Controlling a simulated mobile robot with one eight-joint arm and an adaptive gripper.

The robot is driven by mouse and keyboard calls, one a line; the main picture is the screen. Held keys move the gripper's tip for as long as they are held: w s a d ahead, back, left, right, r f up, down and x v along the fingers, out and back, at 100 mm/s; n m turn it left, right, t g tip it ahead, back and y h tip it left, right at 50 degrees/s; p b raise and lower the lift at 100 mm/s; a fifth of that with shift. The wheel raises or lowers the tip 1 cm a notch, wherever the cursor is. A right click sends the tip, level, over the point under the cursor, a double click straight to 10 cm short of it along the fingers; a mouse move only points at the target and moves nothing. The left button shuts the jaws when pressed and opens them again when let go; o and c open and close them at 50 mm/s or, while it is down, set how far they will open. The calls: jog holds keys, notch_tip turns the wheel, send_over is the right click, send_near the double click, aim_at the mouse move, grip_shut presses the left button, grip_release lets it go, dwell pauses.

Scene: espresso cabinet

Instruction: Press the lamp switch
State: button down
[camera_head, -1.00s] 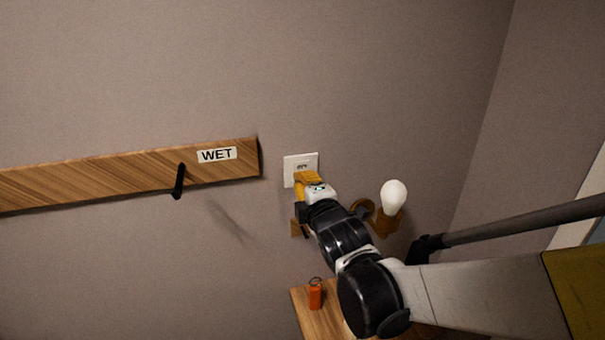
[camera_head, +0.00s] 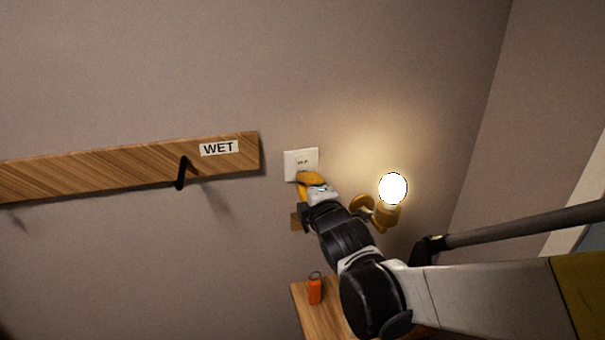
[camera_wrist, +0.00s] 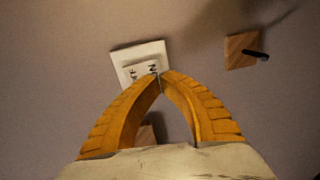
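The lamp switch (camera_head: 301,162) is a white square plate on the wall, with a small label at its middle. It also shows in the wrist view (camera_wrist: 128,56), partly covered by the fingertips. My gripper (camera_head: 309,177) is at the plate's lower edge in the head view. In the wrist view its yellow fingers (camera_wrist: 160,76) meet at the tips with nothing between them. I cannot tell whether the tips touch the switch. The wall lamp (camera_head: 392,188) to the right is lit, its round bulb glowing white above a brass mount.
A wooden rail (camera_head: 120,168) with a WET label and a black hook is on the wall at left. A small wooden block with a dark peg (camera_wrist: 242,51) is near the switch. An orange canister (camera_head: 315,289) stands on a wooden surface (camera_head: 312,322) below.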

jog(key=f+p+v, duration=0.1)
jog(key=v, duration=1)
jog(key=shift+s+f, duration=0.15)
jog(key=shift+f, duration=0.3)
jog(key=shift+s, duration=0.1)
jog(key=s+d+f+m+g+h+b, duration=0.4)
jog(key=s+d+f+m+b, duration=0.1)
jog(key=d+f+m, duration=0.5)
jog(key=s+d+f+m+g+b, duration=0.2)
jog(key=s+d+f+m, duration=0.1)
jog(key=s+m, duration=0.2)
jog(key=s+d+f+m+g+b, duration=0.2)
jog(key=s+d+f+m, duration=0.1)
jog(key=s+m, duration=0.3)
jog(key=shift+s+f+g+h, duration=0.3)
jog(key=shift+s+f+g, duration=0.1)
jog(key=shift+s+f, duration=0.4)
jog(key=shift+s+d+r, duration=0.1)
